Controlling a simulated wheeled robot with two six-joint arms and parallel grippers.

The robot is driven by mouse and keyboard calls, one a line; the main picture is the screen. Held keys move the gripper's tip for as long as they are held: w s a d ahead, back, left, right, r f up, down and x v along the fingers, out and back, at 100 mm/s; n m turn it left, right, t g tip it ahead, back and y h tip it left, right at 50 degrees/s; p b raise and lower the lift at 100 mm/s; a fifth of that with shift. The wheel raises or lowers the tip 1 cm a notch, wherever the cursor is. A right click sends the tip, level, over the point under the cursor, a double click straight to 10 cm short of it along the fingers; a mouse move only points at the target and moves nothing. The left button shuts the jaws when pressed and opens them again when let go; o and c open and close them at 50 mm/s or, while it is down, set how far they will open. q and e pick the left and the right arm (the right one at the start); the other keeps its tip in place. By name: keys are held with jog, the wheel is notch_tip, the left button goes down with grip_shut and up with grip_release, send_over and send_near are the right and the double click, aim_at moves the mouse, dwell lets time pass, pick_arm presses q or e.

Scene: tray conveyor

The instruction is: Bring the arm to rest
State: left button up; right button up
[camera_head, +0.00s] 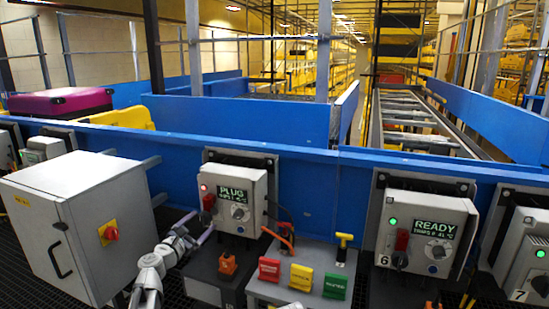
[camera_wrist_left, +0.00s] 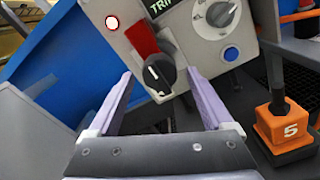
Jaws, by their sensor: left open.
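My left arm (camera_head: 150,272) comes up from the bottom in the head view. Its gripper (camera_head: 193,230) is just below and left of a grey control box (camera_head: 239,217). In the left wrist view the gripper (camera_wrist_left: 158,78) is open, with its two pale purple fingers apart. A black knob (camera_wrist_left: 159,72) below a red lever (camera_wrist_left: 141,40) appears between the fingertips. The fingers do not grip it; whether they touch it is unclear. My right gripper is not in view.
A grey cabinet (camera_head: 85,215) stands left of the arm. An orange block marked 5 (camera_wrist_left: 287,129) is at right in the wrist view. A pedestal with red, yellow and green blocks (camera_head: 301,277) is to the right. A blue conveyor wall (camera_head: 320,180) runs behind.

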pick_arm(q)
jog(key=n, duration=0.5)
jog(key=shift+s, duration=0.25)
dwell(0.3)
